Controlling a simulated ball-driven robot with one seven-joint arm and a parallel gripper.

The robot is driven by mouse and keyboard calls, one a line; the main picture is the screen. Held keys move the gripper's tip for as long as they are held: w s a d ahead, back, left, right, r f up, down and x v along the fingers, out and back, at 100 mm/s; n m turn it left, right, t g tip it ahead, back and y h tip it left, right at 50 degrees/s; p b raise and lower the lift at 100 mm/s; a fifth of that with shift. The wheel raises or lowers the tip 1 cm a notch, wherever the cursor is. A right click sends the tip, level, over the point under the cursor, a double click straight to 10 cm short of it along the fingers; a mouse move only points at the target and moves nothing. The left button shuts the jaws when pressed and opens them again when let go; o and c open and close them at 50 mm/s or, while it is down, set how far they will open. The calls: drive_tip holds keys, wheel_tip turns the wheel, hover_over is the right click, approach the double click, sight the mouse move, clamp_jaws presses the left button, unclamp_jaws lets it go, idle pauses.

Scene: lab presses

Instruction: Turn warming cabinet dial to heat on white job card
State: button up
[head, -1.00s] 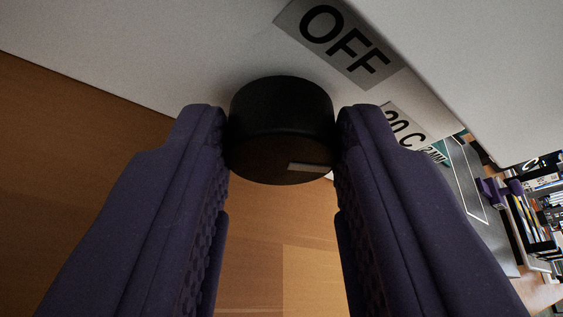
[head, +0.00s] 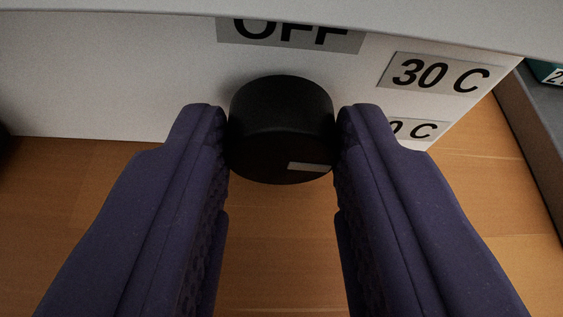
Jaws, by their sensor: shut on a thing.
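The black round dial (head: 280,130) sticks out from the white cabinet front (head: 110,80). My gripper (head: 282,135) is shut on it, with one purple finger on each side. A pale bar mark (head: 309,167) shows on the dial's face, to the right of its middle. An "OFF" label (head: 290,35) is above the dial, its top cut off. A "30 C" label (head: 441,74) is at the upper right. A lower label (head: 418,130) ending in "0 C" is partly hidden by my right finger. The white job card is not in view.
A wooden surface (head: 80,200) lies below the cabinet front. A grey edge (head: 530,130) runs at the right, with a teal item (head: 546,73) on it. A dark shape (head: 4,142) is cut off at the left edge.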

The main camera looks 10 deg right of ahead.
idle(0.4)
drive_tip(key=o, duration=0.8)
drive_tip(key=shift+c, duration=0.2)
drive_tip(key=p+v, duration=0.2)
drive_tip(key=v, duration=0.5)
drive_tip(key=shift+s+r+p, duration=0.1)
drive_tip(key=shift+p, duration=0.2)
drive_tip(key=shift+s, duration=0.3)
